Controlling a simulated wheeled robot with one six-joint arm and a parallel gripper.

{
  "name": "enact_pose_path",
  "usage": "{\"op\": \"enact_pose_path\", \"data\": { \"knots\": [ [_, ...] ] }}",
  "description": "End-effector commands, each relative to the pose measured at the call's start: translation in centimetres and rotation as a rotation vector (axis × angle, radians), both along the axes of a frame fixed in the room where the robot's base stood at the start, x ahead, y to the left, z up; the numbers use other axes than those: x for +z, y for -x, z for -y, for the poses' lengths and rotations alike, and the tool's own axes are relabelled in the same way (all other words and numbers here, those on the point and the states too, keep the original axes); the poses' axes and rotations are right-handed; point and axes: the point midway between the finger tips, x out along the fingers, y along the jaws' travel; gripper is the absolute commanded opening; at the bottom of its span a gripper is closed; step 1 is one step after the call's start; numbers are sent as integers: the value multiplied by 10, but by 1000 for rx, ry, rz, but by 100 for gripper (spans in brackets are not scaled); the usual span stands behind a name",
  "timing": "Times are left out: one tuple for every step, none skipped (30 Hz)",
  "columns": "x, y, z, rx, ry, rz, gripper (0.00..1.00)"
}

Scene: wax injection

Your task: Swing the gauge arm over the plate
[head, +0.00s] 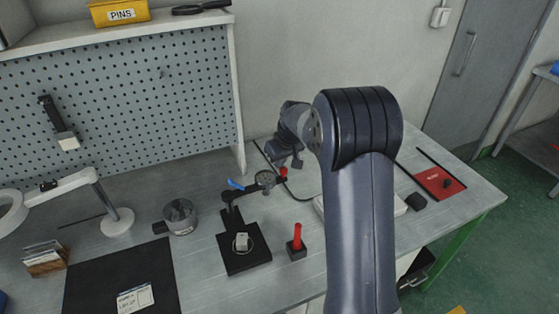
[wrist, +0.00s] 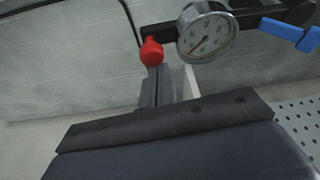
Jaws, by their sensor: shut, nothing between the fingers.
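The dial gauge (head: 266,178) sits on a dark gauge arm (wrist: 160,32) that reaches to the right from a post on the black plate (head: 262,254). The arm points away from the plate, behind and right of it. A red knob (head: 284,172) is at the arm's end; it shows large in the wrist view (wrist: 151,51). A blue lever (head: 236,185) is near the post. A pale small part (head: 242,241) sits on the plate. My gripper (wrist: 157,77) is shut and empty, with its tips close to the red knob; whether they touch it I cannot tell.
A red-handled block (head: 297,246) stands right of the plate. A metal pot (head: 180,216) and a lamp (head: 117,219) are to the left. A black mat (head: 95,282) lies front left. A red booklet (head: 438,182) lies at the right. A pegboard (head: 120,95) stands behind.

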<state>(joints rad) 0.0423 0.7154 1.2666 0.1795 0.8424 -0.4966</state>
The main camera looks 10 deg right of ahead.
Motion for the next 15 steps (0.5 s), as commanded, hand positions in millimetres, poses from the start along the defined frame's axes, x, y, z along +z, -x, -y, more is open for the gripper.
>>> {"op": "enact_pose_path", "data": {
  "knots": [
    [0,3,0,-11,0,0,0],
    [0,4,1,-16,0,0,0],
    [0,4,1,-22,-1,0,0],
    [0,5,1,-27,0,0,0],
    [0,6,1,-31,0,-1,0],
    [0,7,2,-36,1,-1,0],
    [-1,8,2,-42,1,-1,0],
    [-1,9,2,-49,1,-2,0],
    [-1,11,3,-60,1,-2,0],
    [-1,13,3,-69,1,-1,0],
    [-1,15,4,-81,0,0,0],
    [-1,18,4,-98,0,0,0],
    [-1,21,5,-113,1,-1,0],
    [-1,24,5,-129,1,0,0],
    [-2,29,6,-154,0,-1,0]
  ]
}}
